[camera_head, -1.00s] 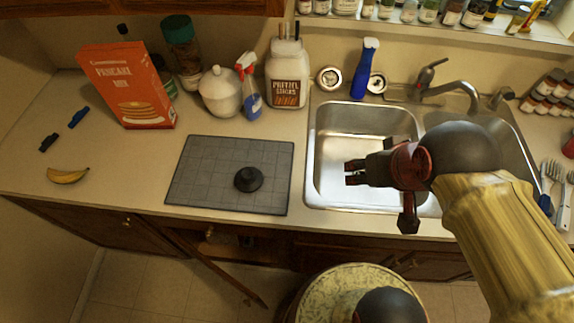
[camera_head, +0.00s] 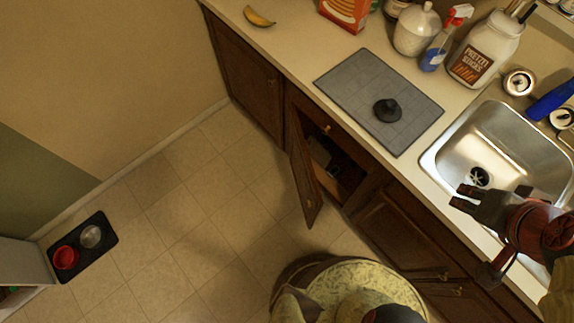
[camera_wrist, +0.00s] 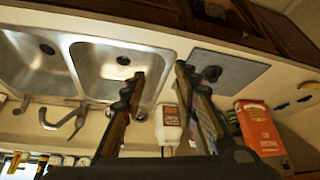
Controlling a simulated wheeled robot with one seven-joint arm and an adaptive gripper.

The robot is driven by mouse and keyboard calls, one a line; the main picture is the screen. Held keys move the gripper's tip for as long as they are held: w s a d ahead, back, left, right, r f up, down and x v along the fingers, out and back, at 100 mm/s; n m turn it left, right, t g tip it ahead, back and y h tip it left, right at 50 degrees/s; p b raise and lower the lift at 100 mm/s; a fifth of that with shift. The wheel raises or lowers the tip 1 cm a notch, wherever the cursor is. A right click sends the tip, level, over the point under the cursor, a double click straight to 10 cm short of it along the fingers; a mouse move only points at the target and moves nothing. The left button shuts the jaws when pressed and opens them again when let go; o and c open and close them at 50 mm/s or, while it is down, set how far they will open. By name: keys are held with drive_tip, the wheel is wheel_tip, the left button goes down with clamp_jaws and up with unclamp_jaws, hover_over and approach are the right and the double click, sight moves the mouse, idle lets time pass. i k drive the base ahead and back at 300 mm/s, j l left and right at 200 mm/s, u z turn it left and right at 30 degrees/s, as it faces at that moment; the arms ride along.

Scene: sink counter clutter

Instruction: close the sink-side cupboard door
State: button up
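The cupboard door (camera_head: 303,180) is dark brown wood and stands swung open from the cabinet front below the counter. Beside it, the open cupboard (camera_head: 345,172) shows a dark inside with a few items that I cannot make out. My gripper (camera_head: 460,198) is over the sink (camera_head: 440,162), above counter height and well to the right of the door. In the wrist view my gripper (camera_wrist: 158,78) has its two fingers apart with nothing between them. The door does not show clearly in the wrist view.
The tiled floor (camera_head: 185,215) left of the door is clear, apart from a black mat (camera_head: 70,268) with bowls far left. A grey mat (camera_head: 350,95) with a black object (camera_head: 387,110) lies on the counter. Closed cabinets (camera_head: 250,85) flank the opening.

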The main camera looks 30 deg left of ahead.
sight(310, 197)
drive_tip(key=u, duration=1.45)
drive_tip(key=l+u, duration=0.4)
